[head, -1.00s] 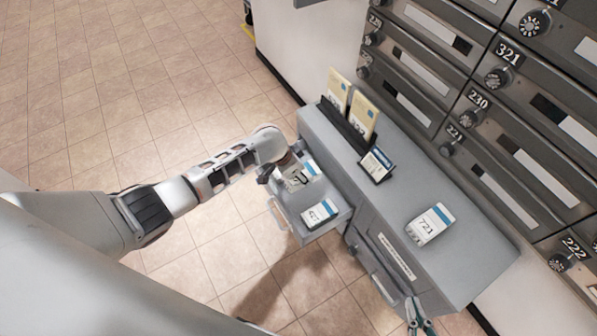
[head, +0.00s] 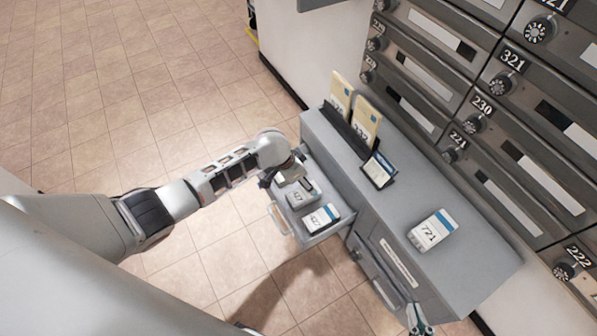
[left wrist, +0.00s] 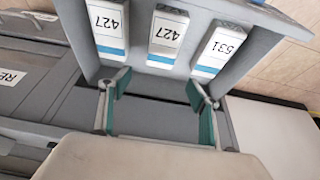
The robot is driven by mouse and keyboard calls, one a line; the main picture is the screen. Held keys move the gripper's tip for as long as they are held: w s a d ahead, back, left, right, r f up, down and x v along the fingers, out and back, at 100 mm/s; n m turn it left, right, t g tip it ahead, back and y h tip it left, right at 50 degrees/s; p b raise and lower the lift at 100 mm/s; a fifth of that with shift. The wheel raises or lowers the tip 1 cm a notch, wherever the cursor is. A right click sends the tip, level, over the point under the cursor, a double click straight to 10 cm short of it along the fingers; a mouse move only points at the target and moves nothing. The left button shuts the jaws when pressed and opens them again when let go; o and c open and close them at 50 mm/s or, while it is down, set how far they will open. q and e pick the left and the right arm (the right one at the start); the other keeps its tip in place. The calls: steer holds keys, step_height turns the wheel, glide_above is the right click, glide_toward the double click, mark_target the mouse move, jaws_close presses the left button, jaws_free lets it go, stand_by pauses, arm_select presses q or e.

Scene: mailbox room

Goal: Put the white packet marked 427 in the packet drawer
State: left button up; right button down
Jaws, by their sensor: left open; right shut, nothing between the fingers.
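The packet drawer (head: 334,229) is pulled out of the grey cabinet. A white packet marked 427 (head: 322,218) with a blue band lies at its near end. Another packet (head: 298,197) lies beside it in shadow, also seeming to read 427. The left wrist view shows the near packet (left wrist: 107,30), the middle one (left wrist: 168,38) and one marked 531 (left wrist: 219,50), all in the drawer. My left gripper (head: 284,181) is above the drawer, open and empty, its fingers (left wrist: 157,98) apart from the packets. My right gripper (head: 418,322) is shut and empty by the cabinet's lower right corner.
A white packet marked 721 (head: 433,230) lies on the grey cabinet top (head: 410,195). A dark rack (head: 343,134) with yellow envelopes (head: 366,121) and a small card stand (head: 378,170) stand behind the open drawer. Mailboxes (head: 500,130) line the wall. The tiled floor at left is clear.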

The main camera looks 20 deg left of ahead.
arm_select(q)
steer(key=v, duration=1.1)
steer(key=shift+r, duration=0.3)
steer(key=shift+a, duration=0.1)
